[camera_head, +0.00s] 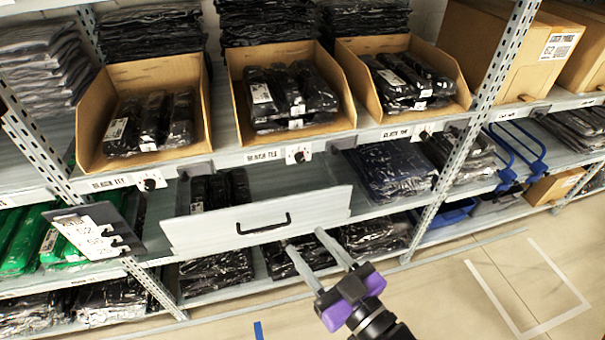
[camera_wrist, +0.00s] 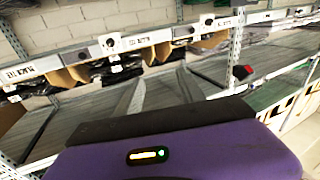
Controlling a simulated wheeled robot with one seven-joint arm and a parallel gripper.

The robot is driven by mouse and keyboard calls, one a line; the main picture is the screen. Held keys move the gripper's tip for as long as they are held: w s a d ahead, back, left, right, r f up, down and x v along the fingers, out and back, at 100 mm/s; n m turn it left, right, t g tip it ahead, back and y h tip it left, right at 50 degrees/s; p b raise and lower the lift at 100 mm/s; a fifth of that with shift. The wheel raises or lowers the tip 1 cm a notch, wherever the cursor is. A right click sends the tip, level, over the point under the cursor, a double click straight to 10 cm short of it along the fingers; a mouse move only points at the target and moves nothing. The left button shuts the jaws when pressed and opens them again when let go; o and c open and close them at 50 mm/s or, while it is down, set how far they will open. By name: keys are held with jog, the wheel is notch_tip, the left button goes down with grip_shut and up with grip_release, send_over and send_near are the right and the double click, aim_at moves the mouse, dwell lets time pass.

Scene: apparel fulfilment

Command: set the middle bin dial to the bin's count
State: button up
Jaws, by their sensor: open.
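The middle bin (camera_head: 348,118) is an open cardboard box on the shelf, holding several black plastic-wrapped packs that partly overlap. Its dial (camera_head: 298,153) is a small dark knob on a white plate on the shelf edge below it, right of a "BLACK TEE" label (camera_head: 264,156). The dial's setting is too small to read. My gripper (camera_head: 302,239) has a purple body and two grey fingers, spread apart with nothing between them. It is below and apart from the dial, in front of the drawer's lower edge. In the wrist view, its purple housing (camera_wrist: 190,152) fills the bottom.
Similar dials sit below the left bin (camera_head: 150,181) and right bin (camera_head: 421,131). A pale drawer front (camera_head: 215,232) with a black handle juts out below the middle bin. A tilted tag card (camera_head: 88,236) stands at left. Metal uprights (camera_head: 478,110) flank the bay. Open floor lies right.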

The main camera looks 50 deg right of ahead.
aim_at(301, 161)
jog(key=w+d+f+m+g+h, duration=0.1)
jog(key=w+d+h, duration=0.1)
jog(key=w+d, duration=0.4)
jog(key=w+d+f+m+g+h+b, duration=0.1)
jog(key=w+d+f, duration=0.1)
jog(key=w+d, duration=0.4)
jog(key=w+d+f+m+g+h, duration=0.1)
jog(key=w+d+h, duration=0.1)
jog(key=w+d, duration=0.4)
jog(key=shift+d+f+m+h+b, duration=0.15)
jog(key=shift+d+m+b, duration=0.05)
jog(key=shift+d, duration=0.3)
jog(key=shift+d+f+m+h+b, duration=0.1)
jog(key=shift+d+m+h+b, duration=0.1)
jog(key=shift+d, duration=0.25)
grip_shut()
